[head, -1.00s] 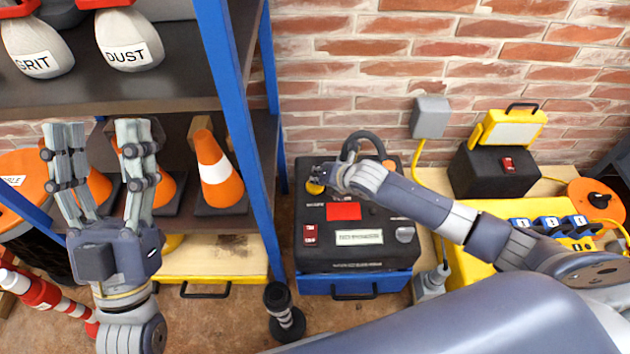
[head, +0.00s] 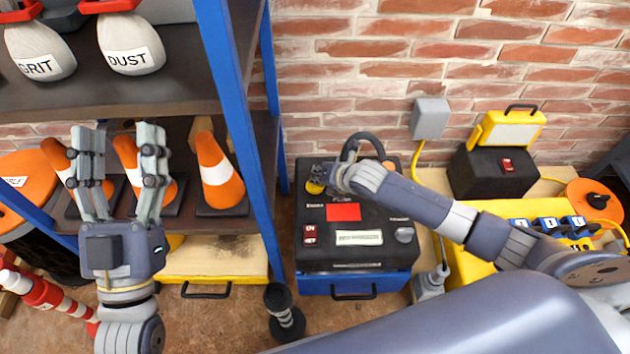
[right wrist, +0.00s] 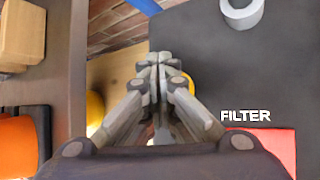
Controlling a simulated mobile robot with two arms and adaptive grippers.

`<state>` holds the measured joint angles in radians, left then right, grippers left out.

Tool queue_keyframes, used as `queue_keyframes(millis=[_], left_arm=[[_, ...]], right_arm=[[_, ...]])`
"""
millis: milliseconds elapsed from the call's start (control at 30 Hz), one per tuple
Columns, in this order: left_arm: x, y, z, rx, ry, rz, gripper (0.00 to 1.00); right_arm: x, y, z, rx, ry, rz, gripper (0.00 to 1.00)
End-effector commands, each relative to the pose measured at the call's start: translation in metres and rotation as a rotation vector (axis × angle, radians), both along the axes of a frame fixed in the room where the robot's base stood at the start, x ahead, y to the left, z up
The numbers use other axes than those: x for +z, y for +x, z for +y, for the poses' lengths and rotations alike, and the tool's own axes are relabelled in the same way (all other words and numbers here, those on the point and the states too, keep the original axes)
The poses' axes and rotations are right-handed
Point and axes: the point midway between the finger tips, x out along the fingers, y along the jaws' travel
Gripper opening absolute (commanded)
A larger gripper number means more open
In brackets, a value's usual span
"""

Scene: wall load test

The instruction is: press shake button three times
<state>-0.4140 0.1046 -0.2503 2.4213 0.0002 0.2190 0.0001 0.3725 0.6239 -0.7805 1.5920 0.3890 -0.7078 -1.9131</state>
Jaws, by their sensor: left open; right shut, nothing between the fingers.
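A black machine (head: 315,254) stands on a blue base against the wall. A round yellow button (head: 314,187) is at its upper left, with a small label below that I cannot read for sure. My right gripper (head: 331,177) is shut and empty, its fingertips close to the button's right side. In the right wrist view the shut fingertips (right wrist: 160,62) partly hide a yellow round part (right wrist: 188,82); contact cannot be told. A red panel (head: 343,211) lies lower right of the button. My left gripper (head: 120,135) is open and empty before the shelf.
A blue-framed shelf (head: 232,95) with bags and orange cones (head: 219,172) stands at left. The machine also has a red switch (head: 310,234), a grey knob (head: 402,227) and a black hose (head: 362,141). A yellow case (head: 470,262) with several sockets lies right.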

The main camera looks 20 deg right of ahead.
Motion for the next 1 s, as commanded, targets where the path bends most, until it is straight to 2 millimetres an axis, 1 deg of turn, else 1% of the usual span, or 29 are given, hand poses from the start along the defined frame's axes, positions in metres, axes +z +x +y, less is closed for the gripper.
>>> queue_keyframes(millis=[500,1000], left_arm=[[-0.025,0.017,-0.001,0.008,0.047,0.157,0.57],[-0.054,0.029,0.000,0.017,0.089,0.311,0.57]], right_arm=[[0.007,0.000,-0.001,0.000,-0.002,0.001,0.00],[0.013,0.000,-0.001,0.000,-0.002,-0.001,0.00]])
